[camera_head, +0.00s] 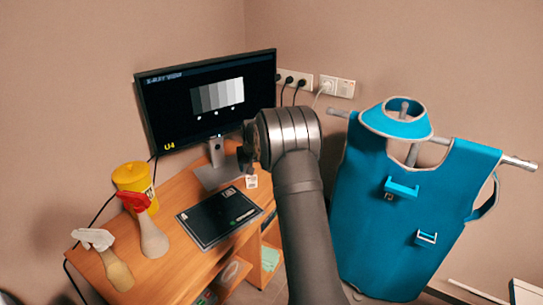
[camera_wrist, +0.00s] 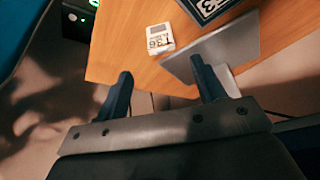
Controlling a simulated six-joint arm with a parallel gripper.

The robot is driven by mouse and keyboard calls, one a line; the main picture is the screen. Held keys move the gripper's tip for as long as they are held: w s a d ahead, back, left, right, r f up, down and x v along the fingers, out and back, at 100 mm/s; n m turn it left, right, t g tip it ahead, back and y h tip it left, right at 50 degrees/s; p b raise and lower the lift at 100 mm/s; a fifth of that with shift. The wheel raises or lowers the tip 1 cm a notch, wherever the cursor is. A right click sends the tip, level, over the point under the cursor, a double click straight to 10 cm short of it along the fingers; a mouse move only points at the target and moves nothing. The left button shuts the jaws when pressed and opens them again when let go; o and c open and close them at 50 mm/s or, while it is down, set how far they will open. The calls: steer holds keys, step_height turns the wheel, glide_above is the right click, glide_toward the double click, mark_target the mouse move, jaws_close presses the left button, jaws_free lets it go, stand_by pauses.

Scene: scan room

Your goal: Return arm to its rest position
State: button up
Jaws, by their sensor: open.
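My arm reaches up from the bottom middle in the head view and bends over at its top. My gripper (camera_head: 246,158) hangs at the left side of that bend, partly hidden by the wrist. In the wrist view my gripper (camera_wrist: 163,90) shows two dark fingers wide apart with nothing between them. The fingers are above the desk edge, and a small white labelled box (camera_wrist: 160,37) lies on the desk beyond them.
A monitor (camera_head: 205,100) stands on the wooden desk (camera_head: 183,188). A black tablet (camera_head: 218,216), a yellow bin (camera_head: 133,180) and two spray bottles (camera_head: 152,238) (camera_head: 118,272) are on the desk. A blue apron (camera_head: 400,215) hangs on a rail at right.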

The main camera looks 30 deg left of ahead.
mark_target(252, 180)
steer(key=x, duration=1.2)
steer(key=shift+f, duration=0.25)
step_height(252, 180, up, 3)
steer(key=shift+f, duration=0.15)
steer(key=shift+r, duration=0.45)
